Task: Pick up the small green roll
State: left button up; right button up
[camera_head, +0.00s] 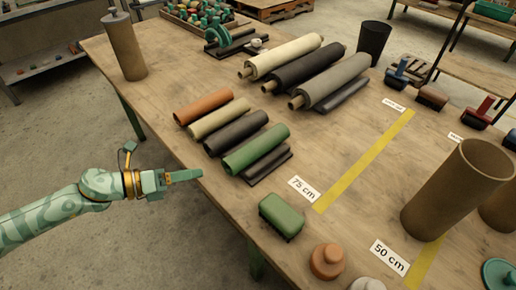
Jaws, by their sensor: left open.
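The small green roll (256,149) lies on the wooden table (330,150), nearest the front in a row of small rolls, beside a dark holder strip (268,166). A dark grey roll (236,133) lies just behind it, then a tan roll (219,118) and an orange roll (204,106). My left gripper (192,176) is open and empty at the table's left edge, to the left of the green roll and apart from it. My right gripper does not show.
A green block (281,215) and an orange knob (327,261) stand near the front edge. Larger rolls (330,80) lie behind the row. A brown cylinder (457,190) stands at right, another tube (124,46) at the back left.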

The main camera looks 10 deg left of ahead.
aim_at(226, 166)
pick_arm(q)
jog(key=x, duration=0.9)
jog(key=shift+w+b, duration=0.15)
jog(key=shift+b, duration=0.25)
jog(key=shift+c, duration=0.3)
jog(key=shift+r, duration=0.1)
jog(key=c, duration=1)
